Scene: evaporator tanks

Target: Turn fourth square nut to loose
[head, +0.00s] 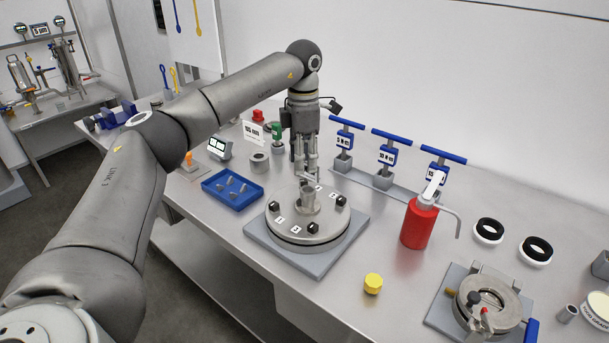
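A round metal tank lid (328,234) sits on a grey square base plate (300,259) in the middle of the table. My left gripper (306,178) points down over the lid's back and middle, near the metal centre post (311,203). It hides part of the rim behind. Whether its fingers hold anything is unclear. My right gripper is out of view.
A blue tray (233,204) with small metal parts lies left of the lid. Right are a red bottle (419,226), a yellow cap (373,284) and blue-handled torque wrenches (387,155). A small clamped vessel (483,303) stands front right. The table just right of the base plate is clear.

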